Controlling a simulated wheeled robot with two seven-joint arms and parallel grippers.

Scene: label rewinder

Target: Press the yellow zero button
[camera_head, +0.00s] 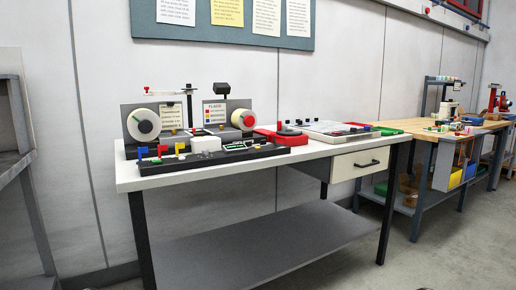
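The label rewinder (190,128) stands at the left of a white-topped table (140,180). It has a white reel (143,124) on the left and a cream reel with a red rim (243,119) on the right. Small coloured parts sit between and in front of the reels. A tiny yellowish spot (174,131) shows between the reels; it is too small to tell whether it is the yellow zero button. Neither of my grippers is in view.
A wooden bench (425,127) stands further right. Floor is clear in front at right.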

